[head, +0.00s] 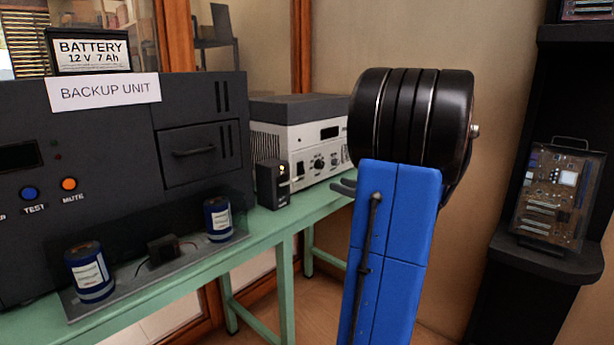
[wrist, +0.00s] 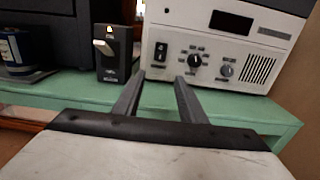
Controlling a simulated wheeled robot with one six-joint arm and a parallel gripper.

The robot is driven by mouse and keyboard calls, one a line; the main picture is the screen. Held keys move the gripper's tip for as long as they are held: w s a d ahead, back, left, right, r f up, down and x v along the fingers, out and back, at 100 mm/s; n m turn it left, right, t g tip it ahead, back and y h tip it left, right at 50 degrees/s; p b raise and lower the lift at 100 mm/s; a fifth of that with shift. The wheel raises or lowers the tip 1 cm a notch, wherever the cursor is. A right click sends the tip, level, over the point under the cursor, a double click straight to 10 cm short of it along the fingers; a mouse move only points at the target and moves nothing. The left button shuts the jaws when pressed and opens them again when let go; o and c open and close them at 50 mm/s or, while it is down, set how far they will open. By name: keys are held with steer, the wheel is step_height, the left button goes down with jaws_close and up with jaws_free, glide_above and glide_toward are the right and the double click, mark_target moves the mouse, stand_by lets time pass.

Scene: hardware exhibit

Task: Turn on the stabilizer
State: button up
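A white-fronted unit with a dark grey top (head: 298,130) stands on the green table; no label on it is readable as "stabilizer".
The green table (head: 262,226) carries a large dark backup unit (head: 110,120) at left, with blue cylinders (head: 90,272) in front. A black shelf (head: 545,262) with a circuit board (head: 555,195) stands at right. Bare tabletop lies before the white unit.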

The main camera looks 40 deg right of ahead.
mark_target(303, 173)
steer(key=w, duration=0.5)
steer(key=w+a, duration=0.1)
steer(key=w, duration=0.9)
steer(key=shift+a, duration=0.15)
